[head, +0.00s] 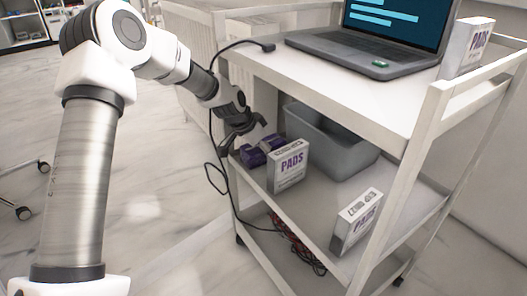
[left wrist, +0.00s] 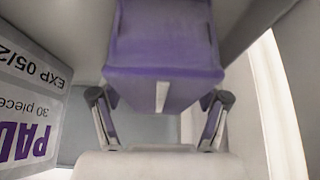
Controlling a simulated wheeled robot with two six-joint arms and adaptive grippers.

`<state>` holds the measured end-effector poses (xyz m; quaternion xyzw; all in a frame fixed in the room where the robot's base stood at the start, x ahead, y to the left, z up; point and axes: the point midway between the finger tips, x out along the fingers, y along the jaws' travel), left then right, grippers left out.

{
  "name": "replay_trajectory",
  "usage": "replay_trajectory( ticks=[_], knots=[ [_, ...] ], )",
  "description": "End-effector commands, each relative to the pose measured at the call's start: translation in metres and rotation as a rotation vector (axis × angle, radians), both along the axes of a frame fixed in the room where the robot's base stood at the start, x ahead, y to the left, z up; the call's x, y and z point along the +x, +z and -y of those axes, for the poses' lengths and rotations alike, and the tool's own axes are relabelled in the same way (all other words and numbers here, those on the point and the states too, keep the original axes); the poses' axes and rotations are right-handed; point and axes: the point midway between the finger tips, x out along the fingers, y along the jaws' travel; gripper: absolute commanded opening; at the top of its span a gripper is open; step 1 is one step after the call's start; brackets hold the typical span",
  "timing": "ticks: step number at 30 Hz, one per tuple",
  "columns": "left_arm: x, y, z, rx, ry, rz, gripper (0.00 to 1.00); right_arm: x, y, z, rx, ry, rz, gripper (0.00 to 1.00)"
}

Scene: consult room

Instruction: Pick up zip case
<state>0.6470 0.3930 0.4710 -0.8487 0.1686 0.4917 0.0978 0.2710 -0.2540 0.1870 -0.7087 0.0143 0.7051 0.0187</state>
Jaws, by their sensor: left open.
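The zip case (head: 252,157) is purple and lies at the left end of the cart's lower shelf, partly hidden behind my left gripper. In the left wrist view the purple case (left wrist: 163,42) fills the top middle, with a pale strip on its near edge. My left gripper (head: 244,137) is open at the case, under the top shelf. In the left wrist view its fingertips (left wrist: 157,97) are spread to either side of the case's near end. I cannot tell whether they touch it. My right gripper is not in view.
A PADS box (head: 288,166) stands close right of the case, and another box (head: 356,221) stands farther right. A grey bin (head: 330,150) is behind. The top shelf (head: 330,90) with a laptop (head: 375,40) hangs above. A dark cable (head: 212,178) loops at the cart's left side.

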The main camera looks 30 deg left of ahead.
Motion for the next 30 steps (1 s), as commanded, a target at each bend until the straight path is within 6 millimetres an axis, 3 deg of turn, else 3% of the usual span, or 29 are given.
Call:
replay_trajectory(
  ticks=[11, 12, 16, 30],
  knots=[
    [-0.0002, -0.0025, -0.0001, 0.000, 0.000, 0.000, 0.75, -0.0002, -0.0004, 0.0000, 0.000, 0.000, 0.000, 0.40],
    [-0.0002, -0.0025, -0.0001, 0.000, 0.000, 0.000, 0.68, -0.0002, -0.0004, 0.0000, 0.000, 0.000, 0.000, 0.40],
    [-0.0002, -0.0027, -0.0001, 0.000, 0.000, 0.000, 0.24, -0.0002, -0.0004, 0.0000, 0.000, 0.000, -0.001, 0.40],
    [0.0000, 0.0066, 0.0001, 0.000, 0.001, 0.000, 0.24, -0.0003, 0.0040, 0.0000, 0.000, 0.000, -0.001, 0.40]
  ],
)
